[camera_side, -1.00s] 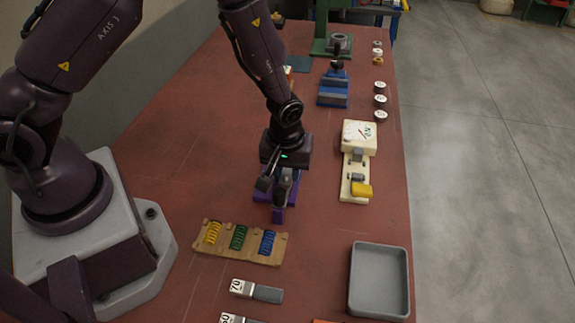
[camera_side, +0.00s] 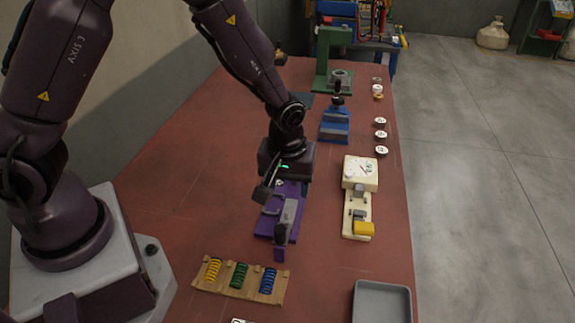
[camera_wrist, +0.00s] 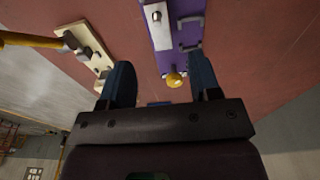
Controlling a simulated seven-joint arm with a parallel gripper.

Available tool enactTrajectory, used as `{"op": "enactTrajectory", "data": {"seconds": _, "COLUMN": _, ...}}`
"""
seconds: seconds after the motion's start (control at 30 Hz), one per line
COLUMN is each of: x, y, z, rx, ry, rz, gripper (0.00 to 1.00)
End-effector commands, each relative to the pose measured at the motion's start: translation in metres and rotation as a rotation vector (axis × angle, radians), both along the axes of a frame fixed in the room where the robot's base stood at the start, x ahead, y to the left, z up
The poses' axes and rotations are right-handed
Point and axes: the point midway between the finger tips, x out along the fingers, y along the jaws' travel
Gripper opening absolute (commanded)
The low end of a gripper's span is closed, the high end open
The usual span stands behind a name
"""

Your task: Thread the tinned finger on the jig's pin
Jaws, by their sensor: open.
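The purple jig (camera_side: 266,226) stands mid-table. A pale grey metal bar, seemingly the tinned finger (camera_side: 289,213), lies along its top, with a dark knob at the near end. In the wrist view the jig (camera_wrist: 188,36) carries the pale plate (camera_wrist: 159,33), and a small dark pin (camera_wrist: 157,15) shows at its face. I cannot tell whether the pin passes through a hole. A brass-coloured knob (camera_wrist: 174,80) sits at the jig's end. In the side view my gripper (camera_side: 273,194) is over the jig's far part.
A cream fixture (camera_side: 357,203) with a yellow block stands right of the jig. A spring rack (camera_side: 222,288) and a grey tray (camera_side: 382,303) are nearer. A blue fixture (camera_side: 335,125) and green stand (camera_side: 322,60) are behind. Small round pieces line the right edge.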

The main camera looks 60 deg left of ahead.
Motion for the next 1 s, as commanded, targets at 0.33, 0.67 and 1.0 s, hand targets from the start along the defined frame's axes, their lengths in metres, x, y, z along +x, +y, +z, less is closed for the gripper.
{"op": "enactTrajectory", "data": {"seconds": 0.33, "x": -0.004, "y": -0.005, "z": 0.052, "rx": -0.001, "ry": -0.001, "rz": 0.001, "gripper": 0.57}}
{"op": "enactTrajectory", "data": {"seconds": 0.67, "x": -0.005, "y": -0.005, "z": 0.055, "rx": 0.000, "ry": 0.001, "rz": 0.001, "gripper": 0.57}}
{"op": "enactTrajectory", "data": {"seconds": 1.0, "x": -0.028, "y": -0.006, "z": 0.054, "rx": 0.013, "ry": 0.100, "rz": -0.234, "gripper": 0.57}}
